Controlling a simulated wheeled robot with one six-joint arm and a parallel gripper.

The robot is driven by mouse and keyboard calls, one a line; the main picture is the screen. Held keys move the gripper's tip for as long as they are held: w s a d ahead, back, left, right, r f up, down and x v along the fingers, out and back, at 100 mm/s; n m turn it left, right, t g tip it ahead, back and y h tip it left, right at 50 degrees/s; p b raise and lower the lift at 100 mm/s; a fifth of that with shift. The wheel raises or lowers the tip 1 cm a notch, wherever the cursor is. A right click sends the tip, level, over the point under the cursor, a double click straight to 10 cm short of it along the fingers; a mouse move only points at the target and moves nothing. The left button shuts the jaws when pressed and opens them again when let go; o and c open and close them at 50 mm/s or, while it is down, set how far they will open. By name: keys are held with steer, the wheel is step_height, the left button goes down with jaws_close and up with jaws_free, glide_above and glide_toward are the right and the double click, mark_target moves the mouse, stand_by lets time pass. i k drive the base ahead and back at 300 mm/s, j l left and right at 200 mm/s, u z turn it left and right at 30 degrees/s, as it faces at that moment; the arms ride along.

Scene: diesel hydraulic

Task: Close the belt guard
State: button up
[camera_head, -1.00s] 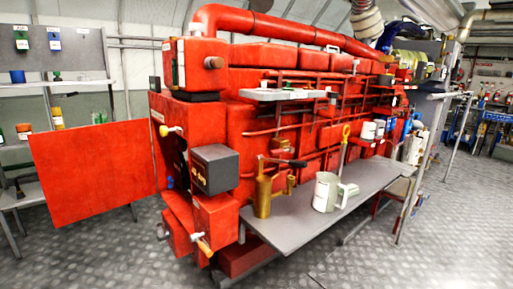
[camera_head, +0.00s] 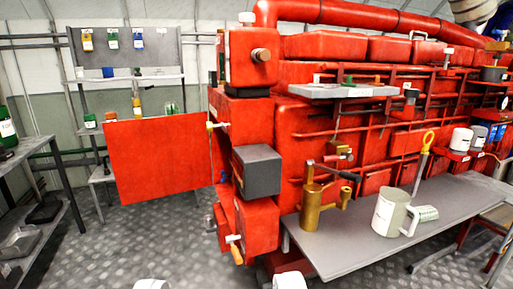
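The belt guard (camera_head: 155,158) is a flat red panel at the left end of the big red engine (camera_head: 310,48). It stands open, swung out to the left, with its right edge by the engine's end face. A small pale-and-yellow handle (camera_head: 216,126) sticks out of the engine near that edge. My gripper (camera_head: 221,284) shows only as two pale tips at the bottom edge of the picture. They are apart, with floor visible between them. They are well below the guard and do not touch it. The rest of the gripper is out of view.
A grey box (camera_head: 257,170) and a yellow-tipped handle (camera_head: 234,245) project from the engine's front corner. A grey bench (camera_head: 350,255) holds a brass oil can (camera_head: 312,210) and a pale jug (camera_head: 390,212). Shelving (camera_head: 60,165) stands at left. The floor below the guard is clear.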

mark_target(151, 158)
steer(key=i+j, duration=0.25)
steer(key=i, duration=0.25)
steer(key=i+j, duration=0.25)
steer(key=i, duration=0.3)
steer(key=i+j, duration=0.25)
steer(key=i, duration=0.25)
steer(key=i+j, duration=0.25)
steer(key=i, duration=0.25)
steer(key=i+j, duration=0.2)
steer(key=i, duration=0.35)
steer(key=i+j, duration=0.25)
steer(key=i, duration=0.25)
steer(key=j+u, duration=0.05)
